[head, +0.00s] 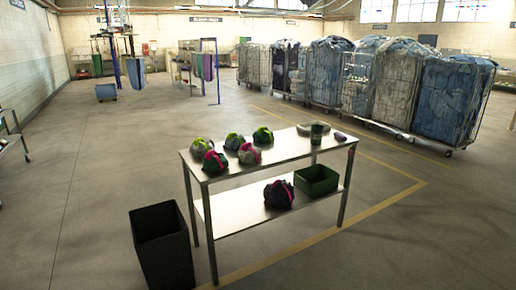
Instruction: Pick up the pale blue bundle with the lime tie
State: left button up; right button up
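Several small tied bundles stand on the top of a metal table (290,148), mostly toward its left end. One bundle with a lime tie (234,141) looks bluish and stands in the back middle of the group. A greyish bundle (200,147) at the left also shows lime, and a dark bundle with a lime tie (263,135) stands at the back right. At this size I cannot tell for sure which is pale blue. Two bundles with pink ties, one green (215,162) and one grey (249,155), stand in front. Neither of my grippers is in view.
A dark green cup (316,134), a pale dish (304,130) and a purple roll (340,137) are at the table's right. The lower shelf holds a dark bundle (279,194) and a green crate (316,180). A dark bin (161,246) stands front left.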

aim_at(233, 141)
jog(key=i, duration=0.5)
jog(key=i+l+u, duration=0.15)
jog(key=i, duration=0.35)
jog(key=i+l, duration=0.1)
jog(key=i, duration=0.4)
jog(key=i+l+u, duration=0.1)
jog(key=i, duration=0.4)
